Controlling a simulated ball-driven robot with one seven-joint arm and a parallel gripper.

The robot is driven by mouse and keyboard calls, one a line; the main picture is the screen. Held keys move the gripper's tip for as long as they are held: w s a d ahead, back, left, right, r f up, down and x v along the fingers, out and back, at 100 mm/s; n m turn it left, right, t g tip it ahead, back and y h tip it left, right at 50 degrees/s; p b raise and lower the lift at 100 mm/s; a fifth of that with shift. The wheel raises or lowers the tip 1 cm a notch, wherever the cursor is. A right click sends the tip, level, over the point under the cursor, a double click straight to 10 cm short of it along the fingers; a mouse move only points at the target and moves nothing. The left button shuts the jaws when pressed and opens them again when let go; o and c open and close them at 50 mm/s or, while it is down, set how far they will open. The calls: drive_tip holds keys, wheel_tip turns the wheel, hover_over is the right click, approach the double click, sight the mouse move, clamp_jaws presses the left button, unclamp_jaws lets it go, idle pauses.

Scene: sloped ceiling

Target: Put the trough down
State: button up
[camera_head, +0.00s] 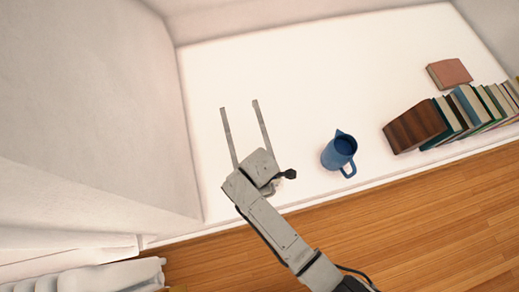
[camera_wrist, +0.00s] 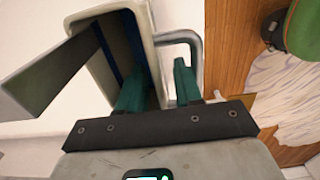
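In the wrist view a pale, rounded-rim open container, which looks like the trough (camera_wrist: 144,22), lies in front of my gripper (camera_wrist: 157,75). Its inside is dark with some blue, and a grey loop stands off its right side. One teal finger shows over the inside, the other within the loop. The near wall runs between them; whether they press on it is not clear. In the head view my gripper (camera_head: 243,112) is over the white surface (camera_head: 300,75), seen as two long thin grey bars. I cannot make out the trough there.
A blue jug (camera_head: 338,154) stands to the right of my gripper. A row of books (camera_head: 462,108) and one flat book (camera_head: 449,73) lie farther right. A wall bounds the left. The surface is clear at the back. Wooden floor (camera_head: 420,215) lies in front.

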wheel_tip(320, 180, up, 10)
drive_tip(key=shift+r+p, duration=0.25)
drive_tip(key=shift+p, duration=0.65)
drive_tip(key=s+d+r+m, duration=0.2)
drive_tip(key=s+d+m, duration=0.2)
drive_tip(key=d+m, duration=0.3)
drive_tip(key=s+d+r+m, duration=0.3)
drive_tip(key=d+m, duration=0.4)
drive_tip(key=d, duration=0.4)
drive_tip(key=s+d+r+m+t, duration=0.1)
drive_tip(key=s+d+r+m, duration=0.2)
drive_tip(key=s+d+m, duration=0.2)
drive_tip(key=d+m, duration=0.2)
drive_tip(key=d, duration=0.2)
drive_tip(key=shift+s+d+m, duration=0.3)
drive_tip(key=shift+d, duration=0.1)
